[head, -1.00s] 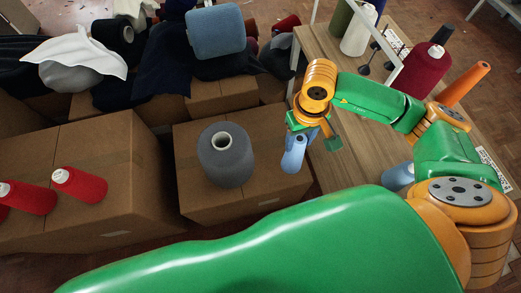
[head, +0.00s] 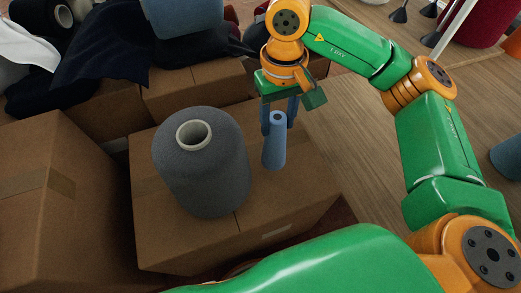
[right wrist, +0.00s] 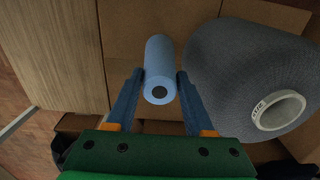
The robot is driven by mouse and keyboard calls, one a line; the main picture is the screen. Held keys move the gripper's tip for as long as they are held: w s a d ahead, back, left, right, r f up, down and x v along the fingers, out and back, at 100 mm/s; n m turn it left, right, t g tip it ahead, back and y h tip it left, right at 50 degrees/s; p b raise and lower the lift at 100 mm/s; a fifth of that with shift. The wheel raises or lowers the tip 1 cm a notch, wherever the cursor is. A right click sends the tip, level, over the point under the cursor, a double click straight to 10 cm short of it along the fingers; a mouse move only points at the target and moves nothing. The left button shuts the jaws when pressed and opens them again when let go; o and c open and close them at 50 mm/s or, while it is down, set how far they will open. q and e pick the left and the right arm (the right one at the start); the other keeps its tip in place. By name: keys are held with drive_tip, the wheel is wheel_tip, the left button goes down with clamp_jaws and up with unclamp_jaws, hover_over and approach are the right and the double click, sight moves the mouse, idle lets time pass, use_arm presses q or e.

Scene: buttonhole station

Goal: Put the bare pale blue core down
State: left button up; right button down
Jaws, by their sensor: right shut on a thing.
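The bare pale blue core (head: 274,148) is upright over the right part of the cardboard box (head: 262,213), beside the big grey yarn cone (head: 203,170). I cannot tell whether its lower end touches the box top. My right gripper (head: 279,120) is shut on the core near its upper end. In the right wrist view the core (right wrist: 160,62) sits between the two blue fingers of the gripper (right wrist: 160,88), with the grey cone (right wrist: 235,68) close by on the right. My left gripper is not in view.
A wooden table (head: 350,135) adjoins the box on the right. Another cardboard box (head: 60,190) stands to the left. Dark cloth (head: 120,45) and a blue-grey roll (head: 185,15) lie behind. The box's front right corner is clear.

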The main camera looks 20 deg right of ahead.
sight(265, 161)
drive_tip(key=a+f, duration=0.2)
drive_tip(key=f, duration=0.1)
drive_tip(key=shift+s+a+f, duration=0.25)
drive_tip(key=shift+s, duration=0.15)
drive_tip(key=shift+f+b, duration=0.5)
drive_tip(key=shift+f, duration=1.15)
drive_tip(key=c, duration=0.6)
unclamp_jaws()
drive_tip(key=shift+o, duration=0.2)
